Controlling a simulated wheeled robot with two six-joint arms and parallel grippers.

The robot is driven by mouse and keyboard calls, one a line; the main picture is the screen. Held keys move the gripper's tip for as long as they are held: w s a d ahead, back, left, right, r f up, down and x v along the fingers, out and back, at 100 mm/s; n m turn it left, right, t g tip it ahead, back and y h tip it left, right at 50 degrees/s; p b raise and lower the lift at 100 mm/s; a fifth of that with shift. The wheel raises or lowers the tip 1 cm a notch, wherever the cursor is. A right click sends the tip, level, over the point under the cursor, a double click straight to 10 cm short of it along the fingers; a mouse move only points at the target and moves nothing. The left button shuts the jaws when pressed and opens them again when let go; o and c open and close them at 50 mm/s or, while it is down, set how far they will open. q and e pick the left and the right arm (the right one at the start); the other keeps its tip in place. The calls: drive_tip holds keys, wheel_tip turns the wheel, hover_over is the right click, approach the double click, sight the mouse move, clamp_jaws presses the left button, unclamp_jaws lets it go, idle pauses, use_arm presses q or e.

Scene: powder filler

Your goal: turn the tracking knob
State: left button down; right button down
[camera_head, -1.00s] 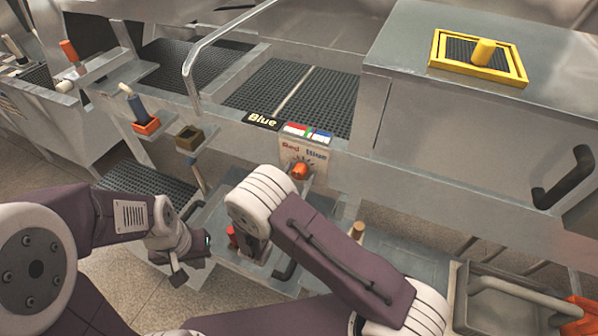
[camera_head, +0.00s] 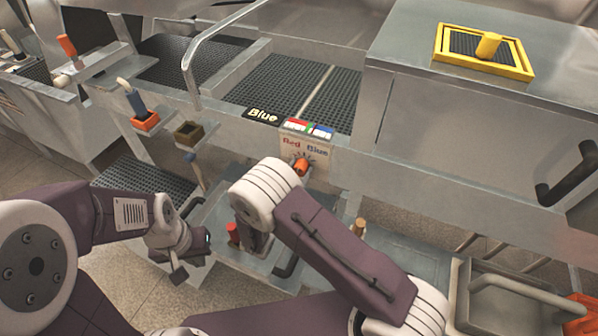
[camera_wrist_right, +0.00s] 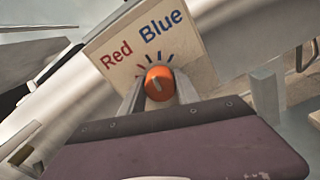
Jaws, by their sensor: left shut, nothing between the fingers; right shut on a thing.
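The orange tracking knob (camera_head: 300,166) sits on a light panel (camera_head: 318,153) marked Red and Blue. In the right wrist view the knob (camera_wrist_right: 159,84) shows a pale line, pointing up and slightly left. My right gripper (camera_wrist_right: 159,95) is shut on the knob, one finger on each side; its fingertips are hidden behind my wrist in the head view. My left gripper (camera_head: 195,246) is shut and empty, low at the left, well away from the knob.
A metal rail (camera_head: 215,36) rises at left. A steel box with a yellow-framed hatch (camera_head: 483,52) stands at right. A red-topped peg (camera_head: 233,232) is below.

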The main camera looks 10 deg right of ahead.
drive_tip(key=m+b, duration=0.2)
drive_tip(key=m, duration=0.1)
drive_tip(key=shift+f+b, duration=0.2)
drive_tip(key=shift+b, duration=0.2)
drive_tip(key=shift+r+m+b, duration=0.15)
drive_tip(key=shift+m+b, duration=0.4)
drive_tip(key=shift+m, duration=0.25)
drive_tip(key=c, duration=0.9)
unclamp_jaws()
drive_tip(key=b+v, duration=0.1)
drive_tip(key=v, duration=0.8)
